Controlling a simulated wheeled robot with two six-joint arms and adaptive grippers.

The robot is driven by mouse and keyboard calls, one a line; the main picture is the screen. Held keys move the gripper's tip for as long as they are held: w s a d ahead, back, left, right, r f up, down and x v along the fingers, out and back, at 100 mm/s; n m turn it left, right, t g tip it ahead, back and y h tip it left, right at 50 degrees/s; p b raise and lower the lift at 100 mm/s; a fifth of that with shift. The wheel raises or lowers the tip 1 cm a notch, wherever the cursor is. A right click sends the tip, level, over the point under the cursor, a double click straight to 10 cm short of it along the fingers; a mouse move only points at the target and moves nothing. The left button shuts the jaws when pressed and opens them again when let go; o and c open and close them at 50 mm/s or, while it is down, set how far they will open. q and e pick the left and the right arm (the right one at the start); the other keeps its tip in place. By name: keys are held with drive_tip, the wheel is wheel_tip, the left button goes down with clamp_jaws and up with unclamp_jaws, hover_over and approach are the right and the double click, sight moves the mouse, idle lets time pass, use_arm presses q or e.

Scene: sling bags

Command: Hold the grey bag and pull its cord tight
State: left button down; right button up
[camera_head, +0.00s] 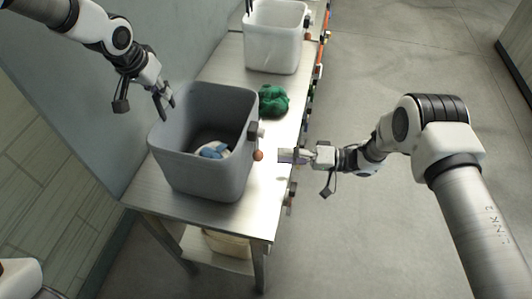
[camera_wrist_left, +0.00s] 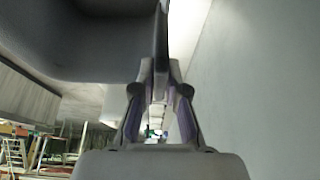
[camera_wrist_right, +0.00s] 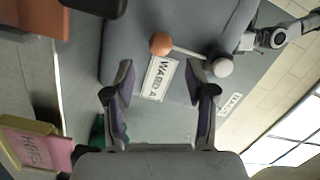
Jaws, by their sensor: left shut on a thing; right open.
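The grey bag (camera_head: 204,180), an open-topped, box-like bag, stands upright on the table with a blue and white item (camera_head: 214,150) inside. My left gripper (camera_head: 168,101) is shut on its far left rim; the left wrist view shows the fingers (camera_wrist_left: 160,75) on either side of the bag's wall (camera_wrist_left: 161,40). An orange ball (camera_head: 258,155) hangs at the bag's right side. The right wrist view shows this ball (camera_wrist_right: 160,43) on a pale cord (camera_wrist_right: 187,51) running to a whitish round piece (camera_wrist_right: 221,66), near a WARD A label (camera_wrist_right: 157,78). My right gripper (camera_head: 283,156) is open and empty, just right of the ball.
A white bin (camera_head: 273,45) stands farther back on the metal table (camera_head: 222,68). A crumpled green item (camera_head: 273,101) lies behind the grey bag. Small coloured things line the table's right edge. A wall runs along the left; the floor to the right is clear.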

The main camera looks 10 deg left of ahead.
sight(251, 161)
drive_tip(key=a, duration=0.5)
drive_tip(key=shift+s+a, duration=0.2)
clamp_jaws()
drive_tip(key=shift+f, duration=1.7)
unclamp_jaws()
drive_tip(key=shift+d, duration=0.1)
